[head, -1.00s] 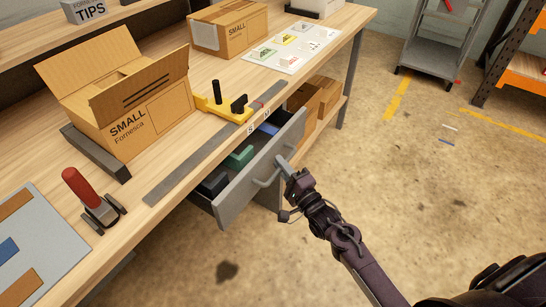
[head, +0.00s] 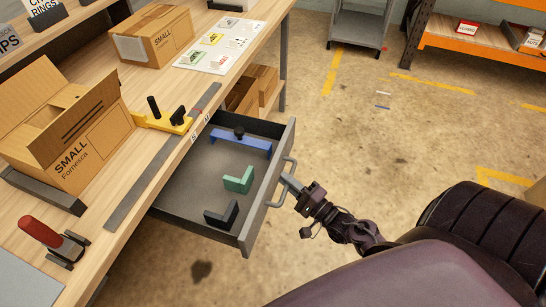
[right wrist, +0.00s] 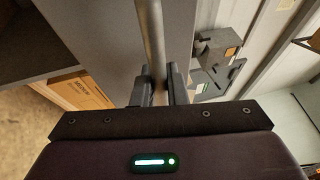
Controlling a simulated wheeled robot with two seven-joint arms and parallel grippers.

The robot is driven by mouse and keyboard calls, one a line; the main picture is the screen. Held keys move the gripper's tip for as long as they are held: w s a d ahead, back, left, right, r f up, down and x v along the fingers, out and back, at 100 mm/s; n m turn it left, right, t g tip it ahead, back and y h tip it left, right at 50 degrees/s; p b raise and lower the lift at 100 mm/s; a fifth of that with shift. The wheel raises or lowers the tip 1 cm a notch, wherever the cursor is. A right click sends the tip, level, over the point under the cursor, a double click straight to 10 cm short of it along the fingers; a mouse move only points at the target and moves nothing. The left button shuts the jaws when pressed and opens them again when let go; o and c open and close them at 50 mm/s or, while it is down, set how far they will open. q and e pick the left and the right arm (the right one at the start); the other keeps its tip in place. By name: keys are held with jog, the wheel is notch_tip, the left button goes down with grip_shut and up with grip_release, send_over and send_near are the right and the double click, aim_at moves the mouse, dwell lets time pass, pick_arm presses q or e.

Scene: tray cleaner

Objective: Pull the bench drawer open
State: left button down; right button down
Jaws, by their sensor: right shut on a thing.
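The grey bench drawer (head: 190,185) is pulled well out from under the wooden bench top in the head view. Inside it lie a blue bracket (head: 240,143), a green angled piece (head: 238,180) and a black angled piece (head: 221,214). The bar handle (head: 282,180) is on the drawer's front panel. My right gripper (head: 288,183) is shut on the handle. In the right wrist view the handle bar (right wrist: 152,40) runs down between the two dark fingers (right wrist: 157,85). My left gripper is not in view.
The bench top holds an open cardboard box (head: 70,135), a yellow fixture (head: 165,118), a red-handled tool (head: 52,240) and a closed box (head: 152,37). Boxes (head: 262,85) sit on a shelf below. The floor (head: 350,130) right of the drawer is clear.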

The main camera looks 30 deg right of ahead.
jog(key=shift+s+d+p, duration=0.3)
jog(key=shift+s+d, duration=0.5)
jog(key=shift+s, duration=0.35)
jog(key=c, duration=1.5)
grip_release()
jog(key=shift+o, duration=0.2)
jog(key=b+v, duration=0.1)
jog(key=v, duration=0.6)
jog(key=shift+s, duration=0.4)
jog(key=shift+d, duration=0.1)
